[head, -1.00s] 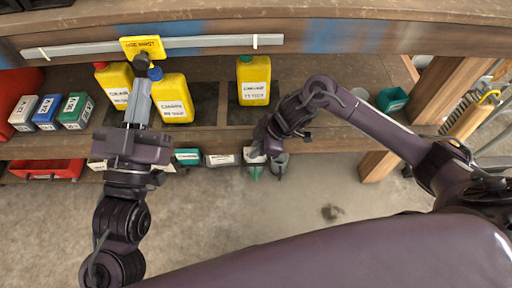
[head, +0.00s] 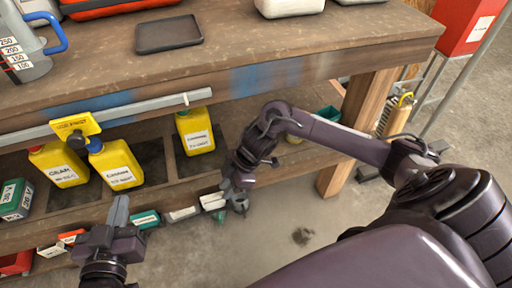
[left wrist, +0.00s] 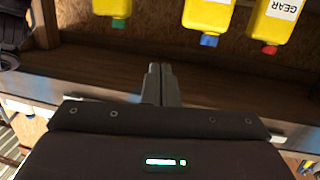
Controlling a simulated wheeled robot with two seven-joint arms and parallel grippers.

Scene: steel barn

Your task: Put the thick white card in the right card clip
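I cannot make out the thick white card for certain. A small white-faced piece (head: 212,201) at the lower shelf edge is beside my right gripper (head: 236,197); I cannot tell if it is a card or a bin label. A grey rail (head: 150,108) runs along the bench front, with a yellow card (head: 75,127) bearing a dark knob and a thin white strip (head: 186,98) near its right end; which part is the right clip is unclear. My left gripper (head: 119,211) is shut and empty below the shelf; its fingers also show in the left wrist view (left wrist: 160,84). My right gripper looks open, its fingers apart.
Yellow bottles (head: 116,165) stand on the shelf under the bench top. Small bins (head: 145,219) line the lower shelf edge. A black tray (head: 169,34) and a measuring jug (head: 25,45) are on top.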

